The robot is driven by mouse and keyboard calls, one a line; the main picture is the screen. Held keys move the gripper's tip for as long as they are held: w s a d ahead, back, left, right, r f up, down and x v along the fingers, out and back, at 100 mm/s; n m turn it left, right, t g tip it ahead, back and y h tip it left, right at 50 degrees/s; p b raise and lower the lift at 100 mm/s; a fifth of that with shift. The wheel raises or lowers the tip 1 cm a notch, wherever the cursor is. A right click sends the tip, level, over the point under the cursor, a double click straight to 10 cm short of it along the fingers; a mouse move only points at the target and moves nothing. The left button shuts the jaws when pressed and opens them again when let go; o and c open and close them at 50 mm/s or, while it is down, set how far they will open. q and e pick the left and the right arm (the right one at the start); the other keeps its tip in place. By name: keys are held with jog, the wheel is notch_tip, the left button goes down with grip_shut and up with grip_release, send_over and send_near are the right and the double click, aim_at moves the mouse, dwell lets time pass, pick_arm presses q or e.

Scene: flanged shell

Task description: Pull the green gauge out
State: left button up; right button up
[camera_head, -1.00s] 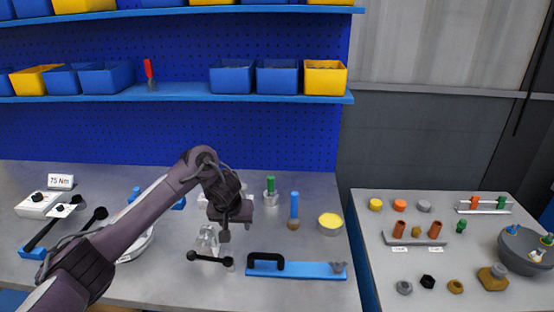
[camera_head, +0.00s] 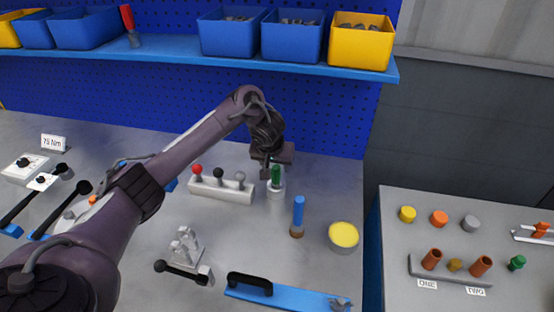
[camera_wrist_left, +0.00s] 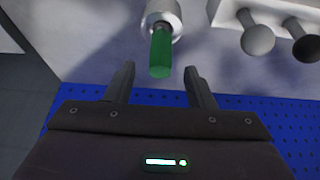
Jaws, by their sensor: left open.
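The green gauge (camera_head: 276,174) stands upright in a short metallic cylinder (camera_head: 276,190) near the back of the workbench. In the left wrist view the green gauge (camera_wrist_left: 160,52) shows as a green rod coming out of the round silver holder (camera_wrist_left: 163,18). My left gripper (camera_head: 268,170) is at the gauge's upper part, beside it in the head view. My right gripper is not in view.
A white block (camera_head: 222,190) with red, black and grey knobs stands left of the holder. A blue-handled tool (camera_head: 298,214) and a yellow-topped tin (camera_head: 343,236) stand to the right. A blue plate (camera_head: 300,296) with a black handle lies in front.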

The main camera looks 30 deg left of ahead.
aim_at(276, 167)
pick_arm(q)
jog(key=x, duration=0.4)
jog(key=shift+w+a+f, duration=0.1)
jog(key=shift+w+f, duration=0.2)
jog(key=shift+f, duration=0.25)
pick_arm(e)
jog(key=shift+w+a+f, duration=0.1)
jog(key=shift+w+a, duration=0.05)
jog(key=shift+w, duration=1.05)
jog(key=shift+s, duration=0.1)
pick_arm(q)
jog(key=c, duration=0.4)
grip_shut()
jog(key=shift+r+p, duration=3.5)
jog(key=shift+p, duration=1)
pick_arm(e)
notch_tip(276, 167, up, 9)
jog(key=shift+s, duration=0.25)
